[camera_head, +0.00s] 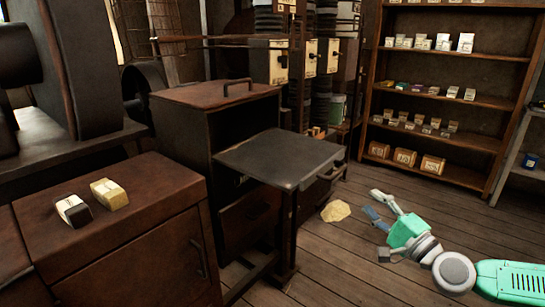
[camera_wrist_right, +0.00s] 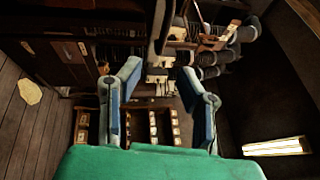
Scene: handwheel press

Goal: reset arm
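My right gripper (camera_head: 374,203) is in the lower right of the head view, out over the wooden floor, with its green arm coming in from the right edge. In the right wrist view the two blue-padded fingers of the gripper (camera_wrist_right: 160,82) stand well apart with nothing between them. It is open and empty, and it touches nothing that I can see. My left arm and gripper are not in view.
A small dark table (camera_head: 285,155) stands left of the gripper, beside a brown cabinet (camera_head: 215,93). Two small boxes, one black and white (camera_head: 73,211), one yellowish (camera_head: 109,194), lie on a lower cabinet. Shelves (camera_head: 440,99) stand behind. The floor (camera_head: 345,265) is mostly clear.

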